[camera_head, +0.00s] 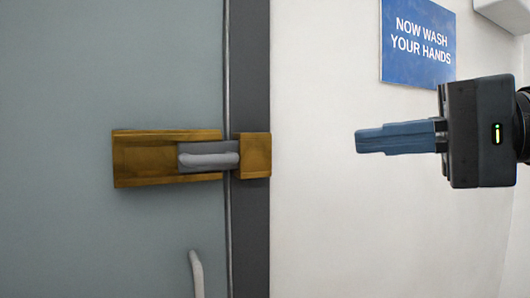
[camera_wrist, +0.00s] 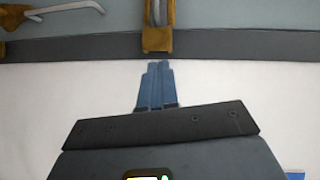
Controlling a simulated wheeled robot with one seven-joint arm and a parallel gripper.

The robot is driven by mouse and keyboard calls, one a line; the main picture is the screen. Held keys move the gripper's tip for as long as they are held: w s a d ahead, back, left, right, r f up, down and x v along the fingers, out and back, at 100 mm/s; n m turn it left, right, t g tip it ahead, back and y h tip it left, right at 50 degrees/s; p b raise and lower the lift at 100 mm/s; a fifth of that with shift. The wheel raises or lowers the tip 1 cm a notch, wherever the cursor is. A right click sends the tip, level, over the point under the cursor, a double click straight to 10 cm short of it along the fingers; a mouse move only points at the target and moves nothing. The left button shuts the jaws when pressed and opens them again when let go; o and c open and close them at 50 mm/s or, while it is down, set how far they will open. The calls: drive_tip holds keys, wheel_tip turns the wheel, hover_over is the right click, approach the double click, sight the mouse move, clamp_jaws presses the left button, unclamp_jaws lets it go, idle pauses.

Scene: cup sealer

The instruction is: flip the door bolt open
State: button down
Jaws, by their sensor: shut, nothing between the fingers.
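The door bolt (camera_head: 200,160) has a brass backplate on the grey door and a grey sliding bar with a light grey handle. The bar reaches right across the door edge to a brass keeper (camera_head: 256,155) on the dark frame. My gripper (camera_head: 362,142) is right of the bolt, apart from it, with its blue fingers pointing left. The fingers are together and empty. In the wrist view, the fingers (camera_wrist: 159,68) point up toward the brass keeper (camera_wrist: 157,40), and part of the bolt shows beyond it.
A grey door (camera_head: 80,230) fills the left, with a light pull handle (camera_head: 196,275) below the bolt. A dark door frame (camera_head: 250,220) borders a white wall. A blue hand-washing sign (camera_head: 420,60) hangs above my gripper. The space between my gripper and the bolt is clear.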

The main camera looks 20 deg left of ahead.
sight(195, 158)
drive_tip(key=shift+a, duration=0.1)
drive_tip(key=shift+s+a+f+p, duration=0.3)
drive_tip(key=shift+s+a+p, duration=0.1)
drive_tip(key=shift+a, duration=1.7)
drive_tip(key=shift+s+a+f+p, duration=0.25)
drive_tip(key=shift+a+f+p, duration=0.15)
drive_tip(key=shift+a, duration=1.7)
drive_tip(key=shift+s+a+f+p, duration=0.25)
drive_tip(key=shift+s+a+p, duration=0.15)
drive_tip(key=shift+a, duration=1.7)
drive_tip(key=s+a+p, duration=0.1)
drive_tip(key=s, duration=0.1)
drive_tip(key=s+a+p, duration=0.1)
drive_tip(key=s+a, duration=0.1)
drive_tip(key=shift+a+r, duration=0.1)
drive_tip(key=shift+a, duration=0.1)
drive_tip(key=shift+s+a, duration=0.15)
drive_tip(key=shift+a, duration=0.05)
